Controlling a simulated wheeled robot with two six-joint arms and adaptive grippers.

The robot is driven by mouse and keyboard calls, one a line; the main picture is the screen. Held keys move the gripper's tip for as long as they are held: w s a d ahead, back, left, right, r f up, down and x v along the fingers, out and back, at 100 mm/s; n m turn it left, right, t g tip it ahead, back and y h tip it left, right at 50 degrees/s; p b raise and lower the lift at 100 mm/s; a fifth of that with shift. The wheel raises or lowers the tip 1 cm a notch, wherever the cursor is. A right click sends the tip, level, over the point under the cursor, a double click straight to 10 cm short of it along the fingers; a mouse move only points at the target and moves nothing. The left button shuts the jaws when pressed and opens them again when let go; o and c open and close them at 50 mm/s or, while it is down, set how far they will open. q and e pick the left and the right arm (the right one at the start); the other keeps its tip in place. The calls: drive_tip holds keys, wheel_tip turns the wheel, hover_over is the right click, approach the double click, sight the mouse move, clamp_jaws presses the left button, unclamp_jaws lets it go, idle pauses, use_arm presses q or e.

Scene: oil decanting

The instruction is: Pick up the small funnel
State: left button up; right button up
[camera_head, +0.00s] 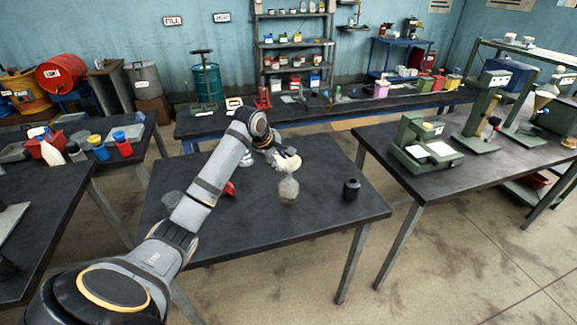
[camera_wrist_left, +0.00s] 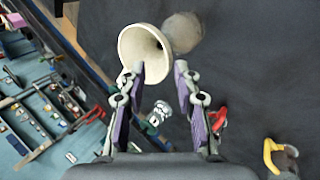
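The small cream funnel (camera_head: 287,165) sits in the mouth of a greyish glass bottle (camera_head: 288,190) on the middle table. In the left wrist view the funnel (camera_wrist_left: 140,48) shows its wide round opening, with the bottle (camera_wrist_left: 184,32) behind it. My left gripper (camera_head: 282,160) is close to the funnel. In the left wrist view its two fingers (camera_wrist_left: 160,72) are apart with nothing held between them. The left fingertip overlaps the funnel's lower rim in that view; I cannot tell whether they touch. My right gripper is not in view.
A black cylinder (camera_head: 351,189) stands right of the bottle. A red object (camera_head: 229,188) lies beside my left arm and also shows in the left wrist view (camera_wrist_left: 217,118). The table's front right area is clear. A green machine (camera_head: 424,148) stands on the right table (camera_head: 485,172).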

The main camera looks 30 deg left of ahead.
sight(284, 167)
use_arm(q)
drive_tip(key=p+x, duration=0.2)
drive_tip(key=x, duration=0.3)
drive_tip(key=shift+s+f, duration=0.1)
drive_tip(key=shift+f, duration=0.2)
clamp_jaws()
